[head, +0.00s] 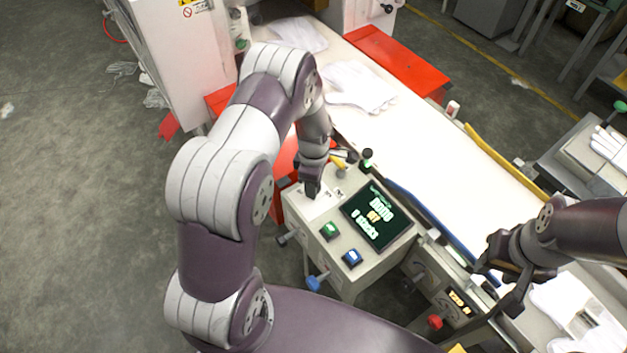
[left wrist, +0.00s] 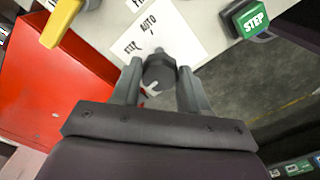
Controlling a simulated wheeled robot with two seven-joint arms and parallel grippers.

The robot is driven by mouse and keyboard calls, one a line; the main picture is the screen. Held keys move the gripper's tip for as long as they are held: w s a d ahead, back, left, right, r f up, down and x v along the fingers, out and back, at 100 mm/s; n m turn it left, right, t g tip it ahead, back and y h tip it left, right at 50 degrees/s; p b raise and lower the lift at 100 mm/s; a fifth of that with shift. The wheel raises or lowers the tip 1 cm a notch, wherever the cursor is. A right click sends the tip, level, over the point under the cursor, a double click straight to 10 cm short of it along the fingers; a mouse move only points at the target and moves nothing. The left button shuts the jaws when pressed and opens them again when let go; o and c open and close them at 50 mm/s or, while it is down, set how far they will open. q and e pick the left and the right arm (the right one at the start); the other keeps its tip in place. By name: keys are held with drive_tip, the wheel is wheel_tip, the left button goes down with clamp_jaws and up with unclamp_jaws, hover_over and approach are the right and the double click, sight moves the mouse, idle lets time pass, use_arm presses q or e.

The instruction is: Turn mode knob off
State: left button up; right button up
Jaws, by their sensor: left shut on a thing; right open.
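The mode knob (left wrist: 158,72) is a dark round knob on a white label plate with printed words, of which AUTO is readable, in the left wrist view. My left gripper (left wrist: 157,80) has its two fingers on either side of the knob and is shut on it. In the head view my left gripper (head: 312,190) reaches down onto the control box (head: 300,222), and its fingers hide the knob. My right gripper (head: 500,275) is open and empty at the right, over the lower end of the conveyor.
The box carries a screen (head: 378,215), a green STEP button (head: 330,230) and a blue button (head: 352,257). A yellow lever (left wrist: 62,20) and a red panel (left wrist: 45,95) are close to my left gripper. White gloves (head: 358,88) lie on the conveyor (head: 420,135).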

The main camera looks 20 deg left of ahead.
use_arm(q)
drive_tip(key=shift+w+r+n, duration=0.15)
drive_tip(key=shift+w+n, duration=0.05)
drive_tip(key=shift+n, duration=0.4)
drive_tip(key=o, duration=1)
drive_tip(key=shift+o, duration=0.3)
drive_tip(key=shift+s, duration=0.1)
wheel_tip(320, 180, up, 13)
drive_tip(key=b, duration=0.1)
